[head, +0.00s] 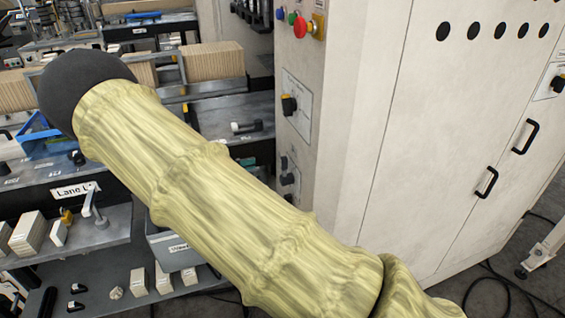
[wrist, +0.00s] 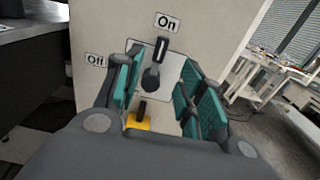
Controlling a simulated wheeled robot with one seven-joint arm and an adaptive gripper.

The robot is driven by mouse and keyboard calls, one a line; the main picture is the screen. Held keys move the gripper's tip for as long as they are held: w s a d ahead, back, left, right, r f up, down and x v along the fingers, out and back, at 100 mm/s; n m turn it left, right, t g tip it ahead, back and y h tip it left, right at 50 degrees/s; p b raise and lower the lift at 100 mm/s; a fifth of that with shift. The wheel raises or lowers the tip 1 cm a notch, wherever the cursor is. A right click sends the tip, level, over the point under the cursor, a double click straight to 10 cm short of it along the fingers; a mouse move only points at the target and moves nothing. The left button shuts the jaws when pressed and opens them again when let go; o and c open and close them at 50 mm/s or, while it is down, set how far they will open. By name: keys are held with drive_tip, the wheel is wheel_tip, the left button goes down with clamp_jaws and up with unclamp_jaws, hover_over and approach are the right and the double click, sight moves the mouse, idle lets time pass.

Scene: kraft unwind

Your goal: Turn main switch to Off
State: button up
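In the wrist view the main switch (wrist: 152,78) has a black handle on a pale plate on a light panel. Its upper end points up at the "On" label (wrist: 167,22). The "Off" label (wrist: 96,60) is to the left. A yellow part (wrist: 138,122) with a dark stem shows below the handle. My gripper (wrist: 160,82) is open, with a teal-padded finger on each side of the handle. I cannot tell whether either finger touches it. The head view does not show my gripper, and I cannot tell which switch there is this one.
In the head view my arm crosses the middle. A white cabinet (head: 440,120) stands at the right, with a rotary switch (head: 288,104) and a red push button (head: 300,27) on its side. Benches with wooden blocks (head: 213,62) are at the left. Cables (head: 510,292) lie on the floor.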

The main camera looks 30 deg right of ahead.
sight(282, 168)
drive_tip(key=shift+p+x, duration=1.95)
drive_tip(key=shift+x, duration=3.4)
clamp_jaws()
